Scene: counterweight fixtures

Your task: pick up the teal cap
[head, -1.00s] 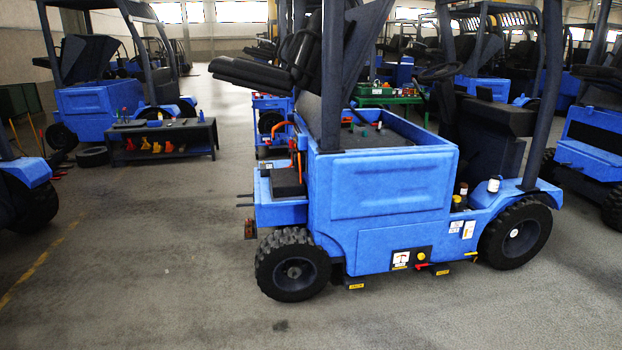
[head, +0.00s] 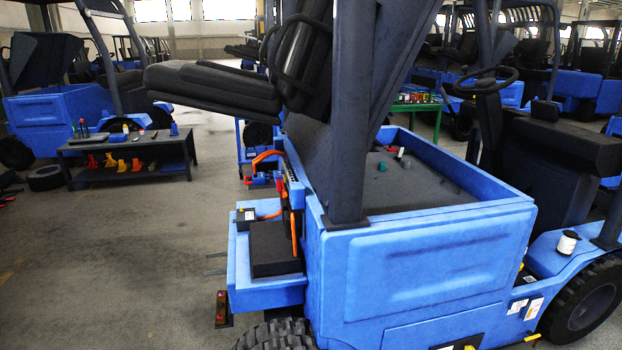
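A small teal cap (head: 382,167) lies on the dark top surface inside the blue rim of the nearest forklift (head: 430,262). It is small in the head view and its details are hard to tell. Other small items, one red and white, lie just behind and to the right of it. Neither of my grippers shows in the head view.
The forklift's thick dark post (head: 352,120) and raised seat (head: 222,84) stand left of the cap. A white container (head: 567,242) sits on the right fender. A dark bench (head: 128,158) with orange and yellow items stands at left. Floor (head: 120,270) at left front is clear.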

